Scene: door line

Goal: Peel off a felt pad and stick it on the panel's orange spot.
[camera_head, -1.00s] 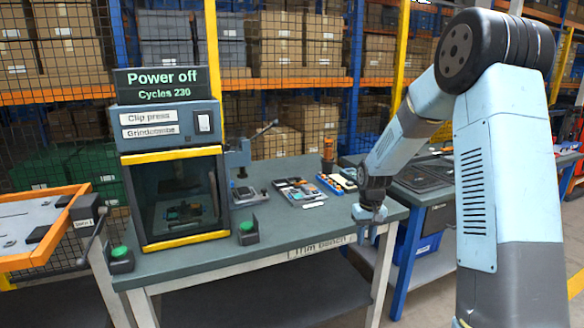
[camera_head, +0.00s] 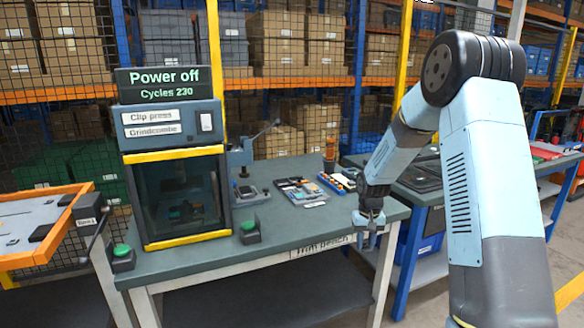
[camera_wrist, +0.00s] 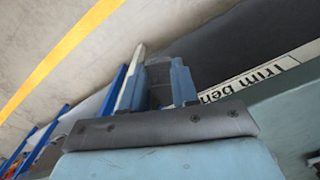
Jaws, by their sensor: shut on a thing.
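My gripper (camera_head: 368,220) hangs beside the front right corner of the trim bench (camera_head: 275,222). In the wrist view its jaws (camera_wrist: 158,84) are shut on a small dark grey piece (camera_wrist: 159,78), which may be a felt pad; the picture is too coarse to be sure. A grey panel (camera_head: 22,217) lies in an orange frame (camera_head: 45,247) at the far left, well away from my gripper. I cannot make out an orange spot on it. A flat tray of small parts (camera_head: 300,191) lies on the bench, left of my gripper; I cannot pick out a sheet of pads there.
The clip press (camera_head: 178,190) stands on the bench's left, its display reading "Power off". Green-button boxes (camera_head: 249,230) stand at the bench's front edge. A small lever press (camera_head: 243,172) and a blue bin (camera_head: 337,183) stand farther back. The front right bench top is clear.

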